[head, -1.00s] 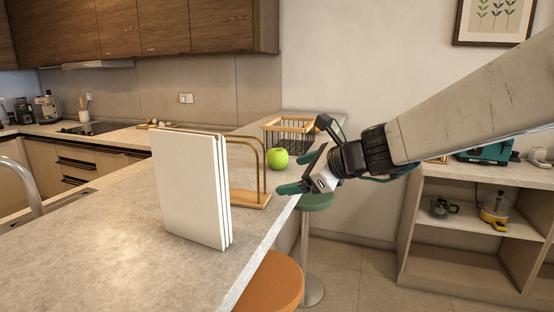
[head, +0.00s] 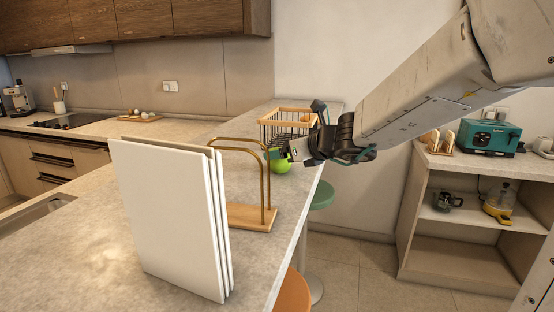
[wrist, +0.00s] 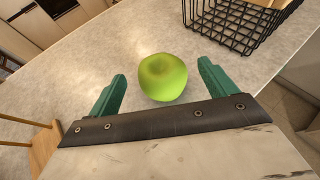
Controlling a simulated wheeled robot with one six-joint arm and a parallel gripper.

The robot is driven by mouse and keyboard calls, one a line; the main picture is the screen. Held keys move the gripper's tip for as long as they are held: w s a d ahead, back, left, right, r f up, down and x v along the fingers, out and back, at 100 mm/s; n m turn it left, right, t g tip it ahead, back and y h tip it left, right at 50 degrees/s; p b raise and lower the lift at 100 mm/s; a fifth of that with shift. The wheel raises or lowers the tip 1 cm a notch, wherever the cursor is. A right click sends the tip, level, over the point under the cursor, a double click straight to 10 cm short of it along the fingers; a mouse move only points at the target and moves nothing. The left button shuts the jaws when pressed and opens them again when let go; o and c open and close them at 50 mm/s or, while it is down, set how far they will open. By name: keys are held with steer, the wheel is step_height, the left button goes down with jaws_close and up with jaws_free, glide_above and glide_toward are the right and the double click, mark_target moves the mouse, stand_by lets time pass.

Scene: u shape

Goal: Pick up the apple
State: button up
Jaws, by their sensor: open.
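The green apple (wrist: 163,77) sits on the stone counter (wrist: 121,40). In the wrist view it lies between and just beyond the tips of my two green fingers. My gripper (wrist: 163,80) is open and empty. In the head view the apple (head: 283,168) shows on the counter near its right edge, partly hidden by my gripper (head: 284,154), which is just above and beside it. I cannot tell whether a finger touches the apple.
A black wire basket with a wooden rim (head: 288,128) stands behind the apple. A brass-and-wood rack (head: 250,216) and upright white boards (head: 165,215) stand nearer on the counter. Stools with green (head: 322,195) and orange (head: 293,292) seats are beside the counter's right edge.

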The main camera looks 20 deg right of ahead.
steer(key=x, duration=0.5)
steer(key=shift+w+f, duration=0.15)
steer(key=shift+f, duration=0.15)
steer(key=c, duration=1.1)
steer(key=shift+r, duration=0.1)
steer(key=shift+c, duration=0.2)
